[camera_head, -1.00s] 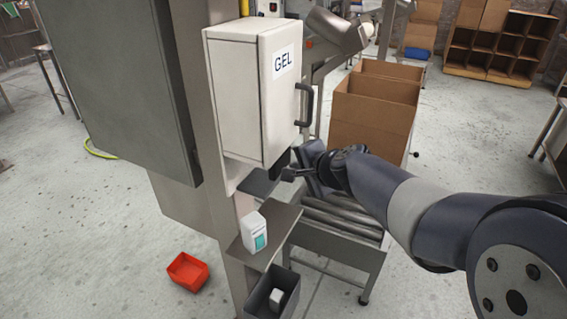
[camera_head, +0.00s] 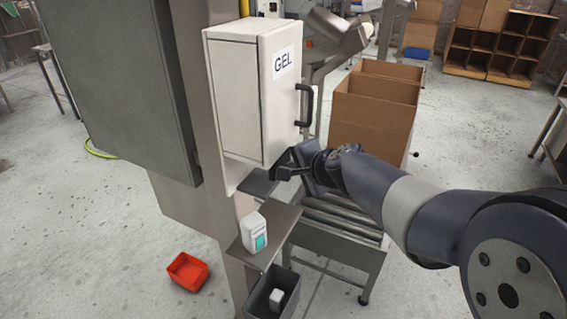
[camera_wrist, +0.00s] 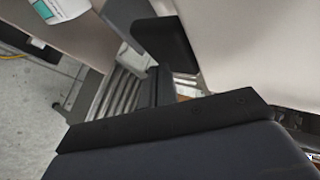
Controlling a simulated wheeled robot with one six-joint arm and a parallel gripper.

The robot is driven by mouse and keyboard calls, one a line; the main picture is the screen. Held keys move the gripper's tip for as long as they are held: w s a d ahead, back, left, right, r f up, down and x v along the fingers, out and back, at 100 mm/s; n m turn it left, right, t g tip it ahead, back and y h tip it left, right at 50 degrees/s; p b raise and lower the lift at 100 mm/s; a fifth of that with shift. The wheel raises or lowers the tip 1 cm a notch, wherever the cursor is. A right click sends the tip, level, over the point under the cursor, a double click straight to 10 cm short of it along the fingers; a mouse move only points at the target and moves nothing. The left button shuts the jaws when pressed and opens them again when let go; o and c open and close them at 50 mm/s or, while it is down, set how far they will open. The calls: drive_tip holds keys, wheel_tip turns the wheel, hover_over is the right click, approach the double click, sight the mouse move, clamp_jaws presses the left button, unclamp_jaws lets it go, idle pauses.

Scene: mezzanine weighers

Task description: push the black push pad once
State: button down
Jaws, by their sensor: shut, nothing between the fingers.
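The black push pad (camera_head: 283,159) sits under the front lower edge of the white dispenser box marked GEL (camera_head: 243,98). Only a small dark part of it shows in the head view. In the wrist view the pad (camera_wrist: 163,38) is a dark rounded block beside the pale box wall. My gripper (camera_head: 279,173) is shut and empty, its tips at the pad just below the box. Whether they touch the pad cannot be told.
A white bottle (camera_head: 254,232) stands on a metal shelf (camera_head: 284,221) below the box. A grey bin (camera_head: 259,297) hangs under it. A black handle (camera_head: 305,104) juts from the box. Behind my gripper are a roller conveyor (camera_head: 341,222) and cardboard boxes (camera_head: 370,118).

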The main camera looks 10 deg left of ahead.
drive_tip(key=shift+w+a, duration=0.25)
drive_tip(key=shift+a, duration=0.5)
idle(0.8)
idle(0.4)
drive_tip(key=shift+s+d+b, duration=0.2)
drive_tip(key=shift+d, duration=0.4)
drive_tip(key=shift+s+d+b, duration=0.15)
drive_tip(key=shift+s+d, duration=0.05)
drive_tip(key=shift+d, duration=0.35)
drive_tip(key=d, duration=0.1)
drive_tip(key=s+d+b, duration=0.1)
drive_tip(key=d, duration=0.1)
drive_tip(key=d+b, duration=0.1)
drive_tip(key=shift+s+d, duration=0.35)
